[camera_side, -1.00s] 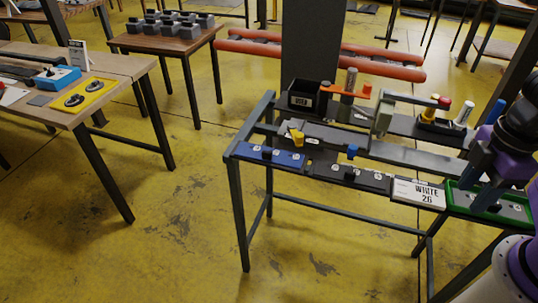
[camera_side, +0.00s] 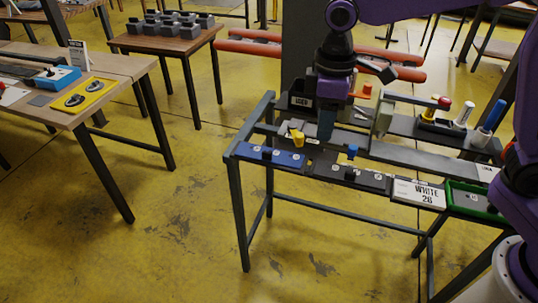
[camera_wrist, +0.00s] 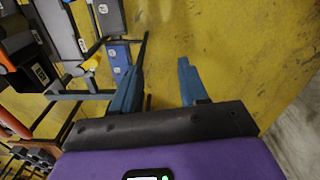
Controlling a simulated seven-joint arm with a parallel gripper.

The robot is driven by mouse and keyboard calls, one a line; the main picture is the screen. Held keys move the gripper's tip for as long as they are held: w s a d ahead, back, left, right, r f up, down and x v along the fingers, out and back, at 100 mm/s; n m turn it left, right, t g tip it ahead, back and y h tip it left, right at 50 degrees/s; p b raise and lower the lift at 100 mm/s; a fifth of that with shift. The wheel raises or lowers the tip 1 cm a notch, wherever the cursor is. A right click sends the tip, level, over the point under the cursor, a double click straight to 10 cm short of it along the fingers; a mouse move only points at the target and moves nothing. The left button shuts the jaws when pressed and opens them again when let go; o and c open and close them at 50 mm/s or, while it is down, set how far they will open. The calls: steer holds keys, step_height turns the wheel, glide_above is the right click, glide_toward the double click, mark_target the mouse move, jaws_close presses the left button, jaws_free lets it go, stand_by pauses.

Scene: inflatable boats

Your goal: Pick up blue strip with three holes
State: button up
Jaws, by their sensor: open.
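A blue strip (camera_side: 270,154) lies flat along the front left end of the dark metal rack, with pale round spots and a small dark knob on it. It also shows in the wrist view (camera_wrist: 119,60), left of my fingers. My gripper (camera_side: 326,128) points down above the rack, right of and behind the blue strip in the side view. In the wrist view my gripper (camera_wrist: 157,85) has its two blue fingers apart, with only yellow floor between them. It is open and empty. Part of the strip is cut by my left finger in the wrist view.
A yellow clamp piece (camera_side: 297,137) stands just behind the strip. A black strip (camera_side: 350,176), a "WHITE 26" card (camera_side: 418,192) and a green tray (camera_side: 470,200) continue along the front edge. A black bin (camera_side: 303,100) sits behind. Open floor lies before the rack.

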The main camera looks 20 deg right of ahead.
steer(key=w+a+f, duration=0.2)
steer(key=w+a, duration=0.1)
steer(key=w, duration=0.7)
steer(key=m, duration=0.2)
glide_above(270, 153)
step_height(270, 153, down, 2)
step_height(270, 153, down, 18)
steer(key=shift+w+r, duration=0.1)
steer(key=shift+r, duration=0.1)
jaws_close()
